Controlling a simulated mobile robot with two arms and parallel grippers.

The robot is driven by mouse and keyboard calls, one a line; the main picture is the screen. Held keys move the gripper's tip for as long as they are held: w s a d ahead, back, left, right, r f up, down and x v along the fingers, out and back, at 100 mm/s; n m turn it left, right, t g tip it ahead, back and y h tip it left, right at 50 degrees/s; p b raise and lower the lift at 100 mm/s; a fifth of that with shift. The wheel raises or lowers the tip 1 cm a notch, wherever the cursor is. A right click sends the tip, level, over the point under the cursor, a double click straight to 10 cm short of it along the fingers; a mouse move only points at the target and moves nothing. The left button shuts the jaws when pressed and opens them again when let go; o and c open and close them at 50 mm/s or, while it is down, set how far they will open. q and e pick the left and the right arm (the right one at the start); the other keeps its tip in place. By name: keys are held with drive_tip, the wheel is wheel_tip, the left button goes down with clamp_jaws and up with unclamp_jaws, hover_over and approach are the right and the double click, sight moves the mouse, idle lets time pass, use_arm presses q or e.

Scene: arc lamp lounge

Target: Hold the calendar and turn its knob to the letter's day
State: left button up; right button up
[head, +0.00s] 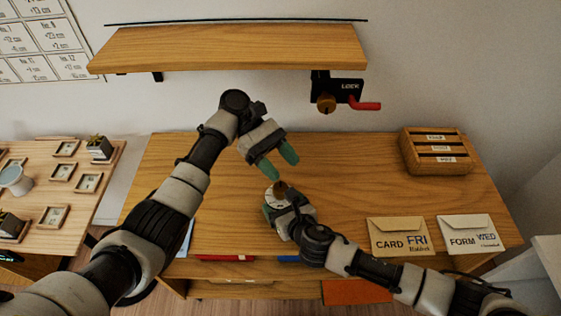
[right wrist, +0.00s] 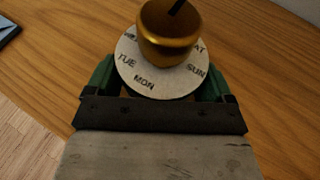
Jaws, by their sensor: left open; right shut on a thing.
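The calendar is a round pale dial (right wrist: 150,92) printed with day names and topped by a brass knob (right wrist: 168,35). MON, TUE, SUN and a partly covered SAT show; the knob hides the far side. A dark line marks the knob's top. In the head view the knob (head: 280,187) stands above the desk. My right gripper (head: 279,207) is shut on the calendar from the near side. My left gripper (head: 278,158) is open and empty, just above and behind the knob. Two envelopes lie at the right: one reads CARD FRI (head: 398,238), the other FORM WED (head: 470,235).
A wooden letter rack (head: 436,153) stands at the back right of the desk (head: 350,175). A shelf (head: 230,50) and a LOCK plate with a red lever (head: 365,105) are on the wall. A second table (head: 90,180) with small trays stands left.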

idle(0.3)
drive_tip(key=o, duration=1)
drive_tip(key=v, duration=1.2)
drive_tip(key=shift+d, duration=0.1)
